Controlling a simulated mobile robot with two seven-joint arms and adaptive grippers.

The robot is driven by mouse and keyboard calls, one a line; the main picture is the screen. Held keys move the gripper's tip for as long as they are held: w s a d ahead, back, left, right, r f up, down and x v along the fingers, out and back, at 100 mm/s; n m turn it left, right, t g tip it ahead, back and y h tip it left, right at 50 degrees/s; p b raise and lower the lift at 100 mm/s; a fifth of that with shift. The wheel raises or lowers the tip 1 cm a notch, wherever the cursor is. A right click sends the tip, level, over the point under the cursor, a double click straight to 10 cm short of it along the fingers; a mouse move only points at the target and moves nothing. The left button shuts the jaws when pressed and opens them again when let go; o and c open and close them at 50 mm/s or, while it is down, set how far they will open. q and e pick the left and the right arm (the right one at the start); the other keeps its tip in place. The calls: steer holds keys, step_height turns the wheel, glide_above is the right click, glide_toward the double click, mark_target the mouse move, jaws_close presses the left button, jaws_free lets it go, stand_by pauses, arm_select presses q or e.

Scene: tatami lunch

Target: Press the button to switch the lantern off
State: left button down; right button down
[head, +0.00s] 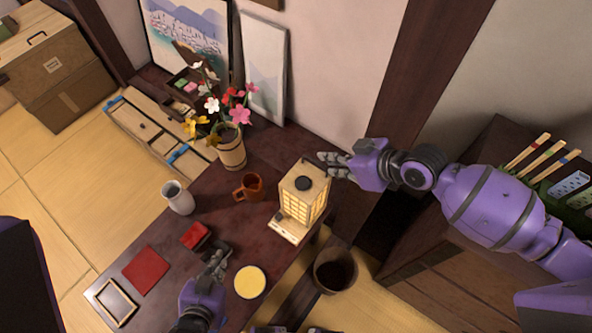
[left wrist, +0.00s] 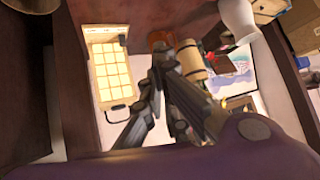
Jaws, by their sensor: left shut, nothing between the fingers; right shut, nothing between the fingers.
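The lantern (head: 304,200) is a pale wooden box with glowing yellow panels, upright near the table's right edge. The lantern's base (head: 283,233) juts out at the front. The lantern also shows upside down and lit in the left wrist view (left wrist: 109,72). My right gripper (head: 323,164) is shut and empty at the lantern's upper right; contact is unclear. My left gripper (head: 222,250) is shut and empty, low over the table's front, left of the lantern.
A brown mug (head: 249,187), a white jug (head: 178,198) and a flower vase (head: 231,150) stand left of the lantern. A red box (head: 195,236) is beside my left gripper. A yellow-topped round dish (head: 250,282) lies in front. A dark bin (head: 335,271) stands right of the table.

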arm_select(q)
steer(key=shift+s+d+f+n+g, duration=0.2)
steer(key=shift+s+f+n+g, duration=0.45)
steer(key=shift+s+f, duration=0.25)
arm_select(e)
steer(key=shift+s+a+f, duration=0.15)
steer(key=shift+s, duration=0.2)
glide_above(305, 180)
step_height(305, 180, down, 7)
steer(key=shift+s+r, duration=0.1)
step_height(305, 180, down, 3)
steer(key=shift+r, duration=0.15)
steer(key=shift+f, duration=0.65)
arm_select(q)
steer(key=shift+w+a, duration=0.1)
